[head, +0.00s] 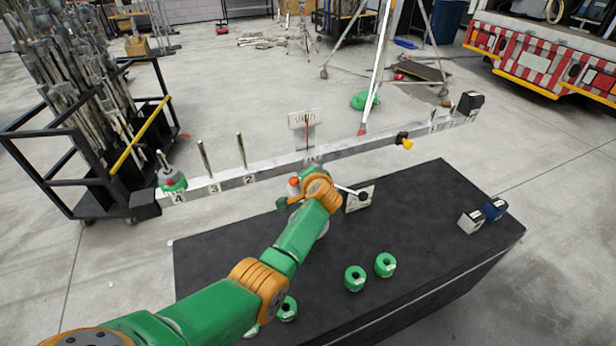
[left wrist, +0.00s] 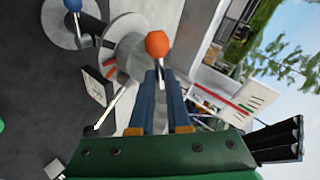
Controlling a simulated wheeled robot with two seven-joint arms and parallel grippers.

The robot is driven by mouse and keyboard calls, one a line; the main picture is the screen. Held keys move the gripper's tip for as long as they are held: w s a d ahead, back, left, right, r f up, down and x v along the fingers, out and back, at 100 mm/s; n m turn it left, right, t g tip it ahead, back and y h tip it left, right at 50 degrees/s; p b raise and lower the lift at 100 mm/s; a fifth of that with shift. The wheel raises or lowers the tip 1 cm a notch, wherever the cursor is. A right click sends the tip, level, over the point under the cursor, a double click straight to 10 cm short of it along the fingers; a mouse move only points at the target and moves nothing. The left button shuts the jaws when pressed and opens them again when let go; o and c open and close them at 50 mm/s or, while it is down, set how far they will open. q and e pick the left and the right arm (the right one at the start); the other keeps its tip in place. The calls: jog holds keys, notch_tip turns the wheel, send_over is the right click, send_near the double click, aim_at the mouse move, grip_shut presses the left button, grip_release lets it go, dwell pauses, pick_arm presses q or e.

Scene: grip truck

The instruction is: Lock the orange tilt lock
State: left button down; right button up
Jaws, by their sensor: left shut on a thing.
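The orange tilt lock shows as a round orange knob (left wrist: 157,43) in the left wrist view, beside a pale round hub (left wrist: 122,45). In the head view the orange knob (head: 294,182) is small, at the beam's middle and partly covered by my arm. My left gripper (left wrist: 160,70) has its two blue fingers close together at the knob, shut on it. In the head view my left arm covers most of the gripper. My right gripper is in neither view.
A long pale beam (head: 274,166) stands above the black table (head: 420,220); a green-red weight (head: 171,180) sits at its left end. A black-tipped lever (head: 362,196) is close by on the right. Green rings (head: 355,278) lie on the table. A blue knob (left wrist: 73,4) is near the hub.

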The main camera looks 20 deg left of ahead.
pick_arm(q)
jog(key=shift+w+r+m+g+y+b, duration=0.1)
jog(key=shift+r+m+g+y+b, duration=0.4)
jog(key=shift+m+g+y+b, duration=0.55)
jog(key=shift+r+h+b, duration=0.1)
jog(key=shift+h+b, duration=0.15)
jog(key=shift+b, duration=0.15)
jog(key=c, duration=1.2)
grip_release()
jog(key=shift+o, duration=0.2)
jog(key=shift+w, duration=0.1)
